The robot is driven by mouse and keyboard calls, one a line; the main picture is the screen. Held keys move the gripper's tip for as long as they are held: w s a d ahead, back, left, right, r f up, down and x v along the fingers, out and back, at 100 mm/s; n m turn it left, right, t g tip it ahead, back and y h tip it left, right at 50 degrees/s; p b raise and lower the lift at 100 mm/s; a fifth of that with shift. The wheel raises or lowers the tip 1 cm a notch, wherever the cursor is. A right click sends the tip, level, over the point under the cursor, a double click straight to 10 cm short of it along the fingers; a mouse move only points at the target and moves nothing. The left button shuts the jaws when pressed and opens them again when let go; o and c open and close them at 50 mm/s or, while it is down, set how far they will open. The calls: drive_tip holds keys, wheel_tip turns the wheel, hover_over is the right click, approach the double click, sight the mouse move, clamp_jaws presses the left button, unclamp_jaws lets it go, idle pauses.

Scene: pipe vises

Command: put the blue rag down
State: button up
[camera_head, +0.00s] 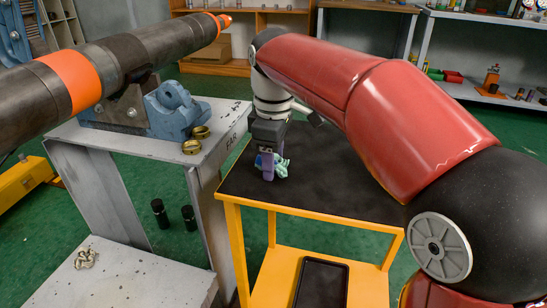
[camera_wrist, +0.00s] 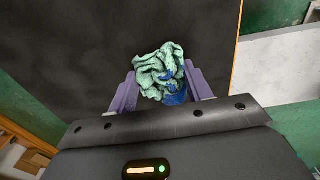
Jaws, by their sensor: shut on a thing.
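The rag (camera_head: 282,168) is a crumpled cloth, pale teal-green with darker blue patches. My gripper (camera_head: 268,170) points down over the black top of the yellow cart (camera_head: 325,187) and is shut on the rag. In the wrist view the rag (camera_wrist: 158,72) bulges out between the two purple fingers of my gripper (camera_wrist: 160,78), with the dark cart top (camera_wrist: 70,60) behind it. The rag is at or just above the cart top; I cannot tell whether it touches. Part of it is hidden by the fingers.
The cart top around the rag looks clear. A black tray (camera_head: 321,284) lies on the lower shelf.

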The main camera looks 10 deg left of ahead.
drive_tip(key=shift+f, duration=0.8)
drive_tip(key=o, duration=1)
drive_tip(key=shift+f, duration=0.1)
drive_tip(key=shift+c, duration=0.2)
wheel_tip(320, 180, up, 14)
drive_tip(key=p, duration=0.4)
drive_tip(key=s+d+f+m+t, duration=0.1)
drive_tip(key=s+d+f+m, duration=0.1)
drive_tip(key=s+d+m, duration=0.3)
drive_tip(key=s+d+f+m+t, duration=0.1)
drive_tip(key=s+d+f+m, duration=0.1)
drive_tip(key=d, duration=0.6)
drive_tip(key=s+d+f+m+t, duration=0.3)
drive_tip(key=s+d+f+m, duration=0.6)
drive_tip(key=s+f, duration=0.2)
wheel_tip(320, 180, down, 2)
drive_tip(key=shift+f, duration=0.1)
drive_tip(key=shift+s+d, duration=0.1)
